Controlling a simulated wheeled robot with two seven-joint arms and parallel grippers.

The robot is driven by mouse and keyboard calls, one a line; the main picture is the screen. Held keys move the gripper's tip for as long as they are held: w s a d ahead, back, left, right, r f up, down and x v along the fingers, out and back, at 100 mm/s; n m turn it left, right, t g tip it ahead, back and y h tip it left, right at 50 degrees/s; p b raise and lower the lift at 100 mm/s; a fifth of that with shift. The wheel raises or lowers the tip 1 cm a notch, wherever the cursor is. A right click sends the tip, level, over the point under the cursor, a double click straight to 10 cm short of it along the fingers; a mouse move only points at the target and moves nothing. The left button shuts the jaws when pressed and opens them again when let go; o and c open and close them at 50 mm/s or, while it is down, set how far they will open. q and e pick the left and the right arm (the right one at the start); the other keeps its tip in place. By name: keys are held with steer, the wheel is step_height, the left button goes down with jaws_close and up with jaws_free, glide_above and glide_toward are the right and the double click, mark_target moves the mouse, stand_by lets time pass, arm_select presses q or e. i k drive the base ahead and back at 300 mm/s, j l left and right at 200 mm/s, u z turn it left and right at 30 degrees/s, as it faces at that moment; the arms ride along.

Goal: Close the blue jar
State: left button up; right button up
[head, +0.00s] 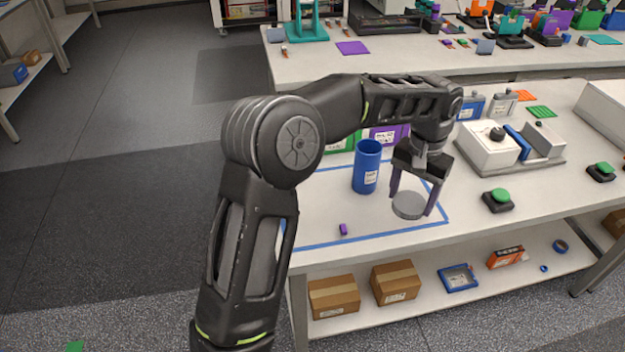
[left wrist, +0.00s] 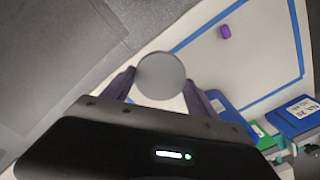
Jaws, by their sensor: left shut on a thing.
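The blue jar (head: 367,167) stands upright and open-topped on the white table, inside a blue tape outline. My left gripper (head: 411,206) is to the right of the jar and shut on a round grey lid (head: 408,206). The lid lies flat between the two purple-grey fingers and looks held above the table, apart from the jar. In the left wrist view the lid (left wrist: 161,76) sits between the fingertips, and part of a blue thing beside the right finger may be the jar. My right gripper is not in view.
A small purple piece (head: 343,229) lies on the table near the front tape line. Green and purple bins (head: 388,134) stand behind the jar, partly hidden by my arm. A white device (head: 489,147) and a green button (head: 498,195) are to the right.

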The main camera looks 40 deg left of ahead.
mark_target(368, 151)
steer(key=j+u, duration=0.2)
steer(key=j, duration=1.25)
